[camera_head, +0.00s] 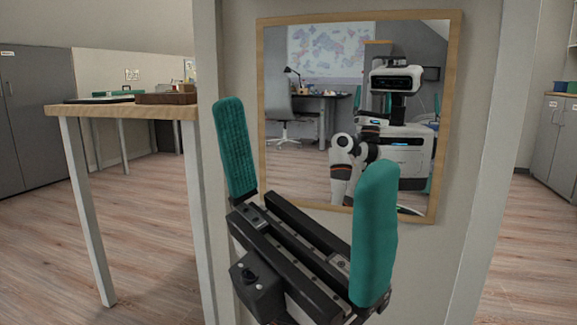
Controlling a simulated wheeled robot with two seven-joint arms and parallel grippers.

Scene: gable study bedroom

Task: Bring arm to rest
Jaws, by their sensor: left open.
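My left gripper (302,190) rises from the bottom middle of the head view, close in front of a mirror on a wall panel. Its two teal finger pads stand wide apart, with nothing between them. The black rail body of the gripper lies below the pads. My right gripper does not show directly. The wood-framed mirror (262,120) reflects my white and black head, body and an arm.
A wooden table (75,111) with light metal legs stands at the left, with a brown box (167,98) on it. Grey cabinets (38,115) stand at the far left and another cabinet (553,135) at the right. Wood floor (140,240) is clear on both sides of the panel.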

